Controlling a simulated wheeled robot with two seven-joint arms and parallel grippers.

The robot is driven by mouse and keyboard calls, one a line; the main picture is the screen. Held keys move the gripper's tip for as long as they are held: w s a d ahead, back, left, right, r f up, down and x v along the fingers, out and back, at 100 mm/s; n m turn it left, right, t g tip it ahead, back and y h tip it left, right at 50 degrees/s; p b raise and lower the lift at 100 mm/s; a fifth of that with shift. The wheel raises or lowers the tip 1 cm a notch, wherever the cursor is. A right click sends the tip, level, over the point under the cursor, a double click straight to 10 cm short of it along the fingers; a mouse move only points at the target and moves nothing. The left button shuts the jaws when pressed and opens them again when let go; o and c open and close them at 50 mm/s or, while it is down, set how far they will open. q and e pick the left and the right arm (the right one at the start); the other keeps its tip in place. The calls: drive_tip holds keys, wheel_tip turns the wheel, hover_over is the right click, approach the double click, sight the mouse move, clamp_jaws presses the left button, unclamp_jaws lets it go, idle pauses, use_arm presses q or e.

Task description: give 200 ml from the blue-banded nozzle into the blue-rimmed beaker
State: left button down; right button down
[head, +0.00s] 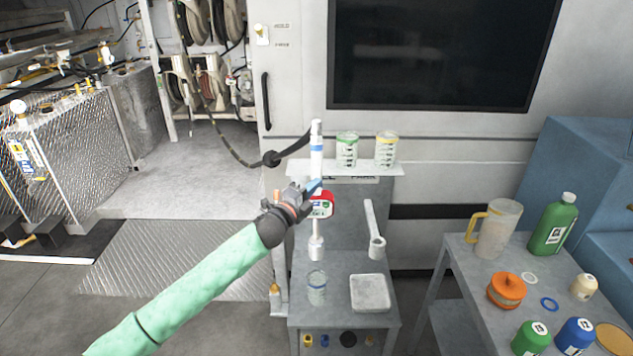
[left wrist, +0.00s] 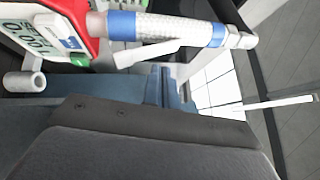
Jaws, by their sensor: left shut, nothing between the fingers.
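The blue-banded nozzle (head: 317,146) stands upright in the head view, with a red meter (head: 322,204) on it and its spout (head: 316,248) pointing down. The beaker (head: 317,288) stands on the grey cabinet top below the spout; its rim looks bluish. My left gripper (head: 314,187) is beside the nozzle at meter height. Its blue fingers (left wrist: 163,88) are shut with nothing between them. In the left wrist view, the nozzle's blue-banded handle (left wrist: 170,27), a white lever (left wrist: 150,54) and part of the red meter (left wrist: 88,16) lie beyond the fingertips. The meter's digits are partly cut off.
Beakers with a green rim (head: 347,148) and a yellow rim (head: 386,150) stand on a shelf (head: 365,170) behind. A side table (head: 458,268) at right holds a jug (head: 497,228) and bottles.

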use_arm(q)
drive_tip(key=shift+w, duration=0.15)
idle(0.6)
drive_tip(key=shift+w+f, duration=0.1)
drive_tip(key=shift+w, duration=0.2)
idle(0.4)
drive_tip(key=shift+w+f, duration=0.2)
drive_tip(key=shift+w, duration=0.3)
idle(0.5)
drive_tip(key=shift+s, duration=0.1)
idle(0.4)
drive_tip(key=shift+s+r+p, duration=0.3)
drive_tip(key=shift+s+r, duration=0.05)
drive_tip(key=shift+s, duration=0.55)
